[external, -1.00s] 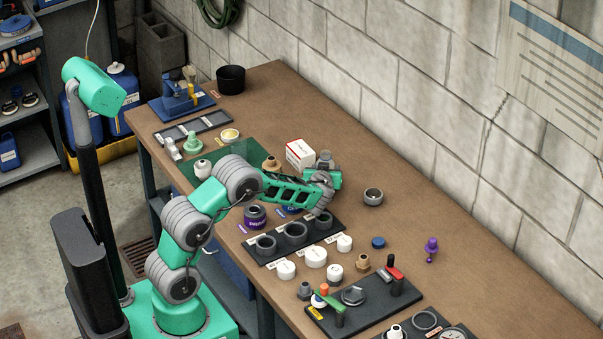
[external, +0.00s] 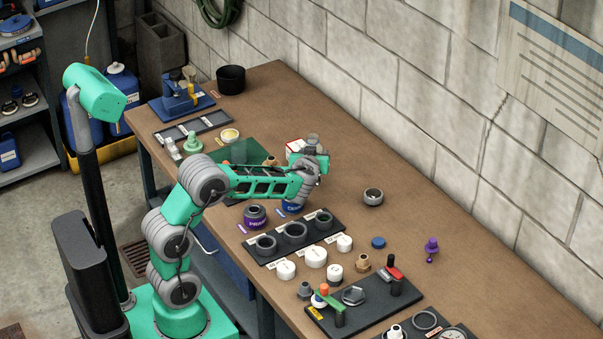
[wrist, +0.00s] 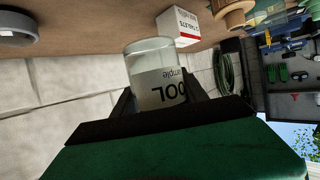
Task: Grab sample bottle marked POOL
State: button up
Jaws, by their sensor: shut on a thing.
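My gripper (wrist: 160,96) is shut on the sample bottle (wrist: 156,72), a clear, pale bottle with a white label. The bottle sits between the two dark fingers. In the external view my gripper (external: 316,162) is above the bench, by the white-and-red tablets box and above the blue container (external: 291,208).
The tablets box (wrist: 178,26) is close by, partly hidden in the external view. A purple container (external: 255,216) and a black rack (external: 280,240) with round openings stand in front. A grey ring (external: 373,197) is to the right.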

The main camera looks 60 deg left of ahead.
jog(key=s+d+r, duration=0.2)
jog(key=s+r, duration=0.1)
jog(key=s, duration=0.4)
jog(key=shift+d+r+b, duration=0.15)
jog(key=shift+d+b, duration=0.05)
jog(key=shift+b, duration=0.25)
dwell(1.2)
